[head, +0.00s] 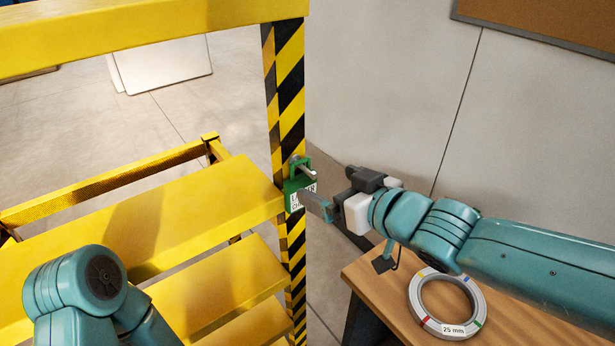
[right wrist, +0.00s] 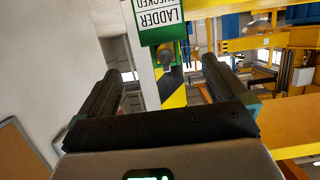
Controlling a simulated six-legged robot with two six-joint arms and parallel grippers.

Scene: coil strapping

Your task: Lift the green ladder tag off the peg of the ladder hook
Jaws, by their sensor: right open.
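The green ladder tag (head: 301,190), with a white label, hangs on the peg (head: 304,171) of the ladder hook at the striped ladder post. In the right wrist view the tag (right wrist: 163,22) appears upside down at the top, with the round dark peg end (right wrist: 167,57) just below it. My left gripper is out of view.
The yellow ladder's steps (head: 190,205) and its black-and-yellow post (head: 289,90) fill the left and centre. A wooden table (head: 385,320) at lower right holds a grey ring (head: 411,304) marked 25 mm, beneath my right arm. A pale wall stands behind.

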